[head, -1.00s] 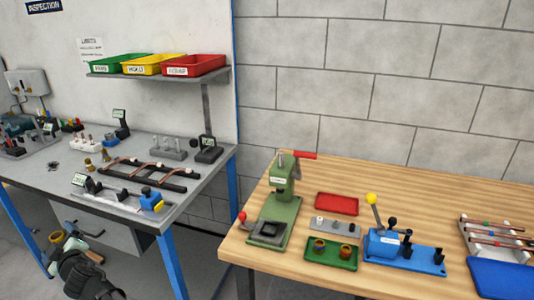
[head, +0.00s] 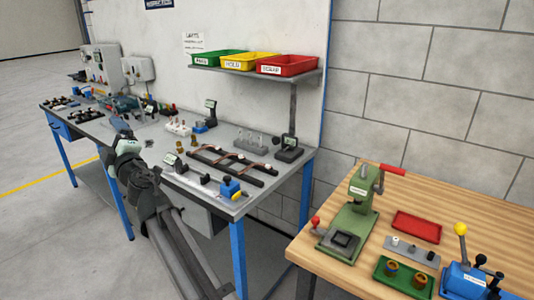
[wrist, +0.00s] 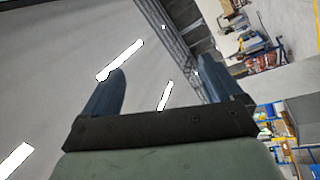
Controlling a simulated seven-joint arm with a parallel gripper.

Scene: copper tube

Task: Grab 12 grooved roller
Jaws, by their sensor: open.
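My gripper (wrist: 160,85) is open and empty in the wrist view, its two dark fingers wide apart and pointing at the ceiling and far hall. In the head view my arm reaches up from the bottom in front of the left bench. I cannot tell which piece is the 12 grooved roller; no marking is readable. My gripper is far from these parts.
A green press (head: 355,205), a red tray (head: 416,226) and a blue lever fixture (head: 465,280) stand on the wooden table (head: 480,208). The grey bench (head: 220,196) holds copper tubes on a rack and gauges. Green, yellow and red bins (head: 286,65) sit on a shelf. A floor gap separates the tables.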

